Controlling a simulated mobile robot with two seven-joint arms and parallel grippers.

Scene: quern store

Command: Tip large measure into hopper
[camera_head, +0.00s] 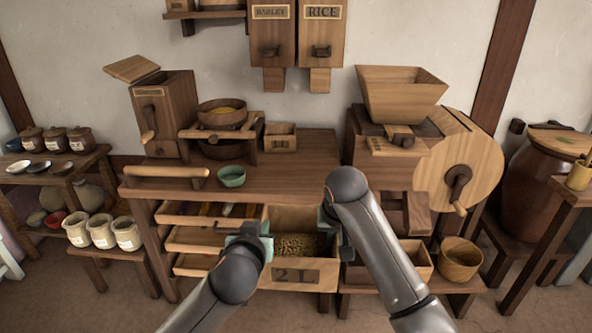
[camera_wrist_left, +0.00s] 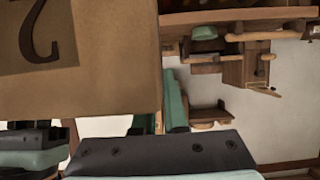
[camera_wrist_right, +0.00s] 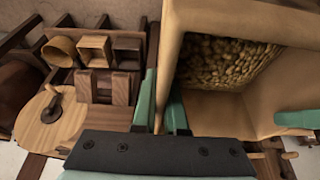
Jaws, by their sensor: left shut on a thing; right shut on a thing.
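The large measure (camera_head: 290,277) is a square wooden box marked "2 L", upright in front of the bench drawers, with pale brown grain in it. My left gripper (camera_head: 262,238) is shut on its left wall. My right gripper (camera_head: 327,222) is shut on its right wall, partly hidden behind my forearm. The measure's front fills the upper left of the left wrist view (camera_wrist_left: 115,60). The right wrist view shows its open inside (camera_wrist_right: 215,112) with the grain. The hopper (camera_head: 392,103) is a flared wooden funnel on top of the mill at the right, higher than the measure.
The mill's round wheel (camera_head: 460,172) with a crank stands right of the hopper. Open drawers (camera_head: 190,240) are left of the measure. A green bowl (camera_head: 231,176) is on the bench. A round wooden tub (camera_head: 460,259) sits low at right. BARLEY and RICE bins (camera_head: 297,35) hang on the wall.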

